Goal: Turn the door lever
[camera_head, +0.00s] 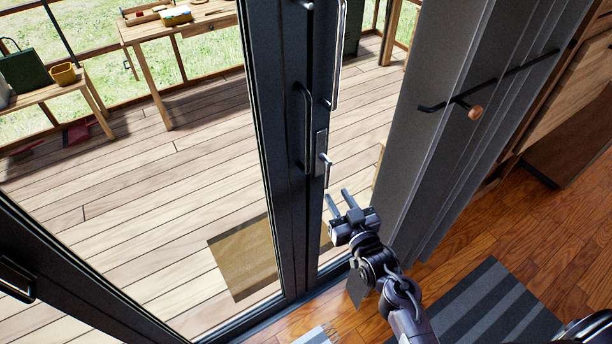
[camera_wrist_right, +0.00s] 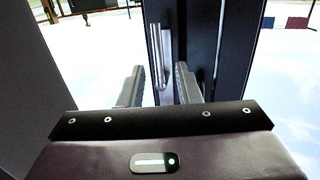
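The door lever (camera_head: 326,158) is a small metal handle on a plate on the dark glass door frame. My right gripper (camera_head: 338,199) is just below it and to the right in the head view, with its two fingers apart and nothing between them. In the right wrist view the open fingers (camera_wrist_right: 159,84) point at the dark door frame. A metallic handle (camera_wrist_right: 156,50) shows beyond and between them, apart from both. I cannot tell for sure whether it is the lever or a pull bar. My left gripper is not in view.
Vertical pull bars (camera_head: 305,125) are on the door frames close to the lever. A grey curtain (camera_head: 440,120) hangs right of my right arm. A striped rug (camera_head: 495,310) lies on the wood floor. Outside the glass is a deck with a wooden table (camera_head: 200,22).

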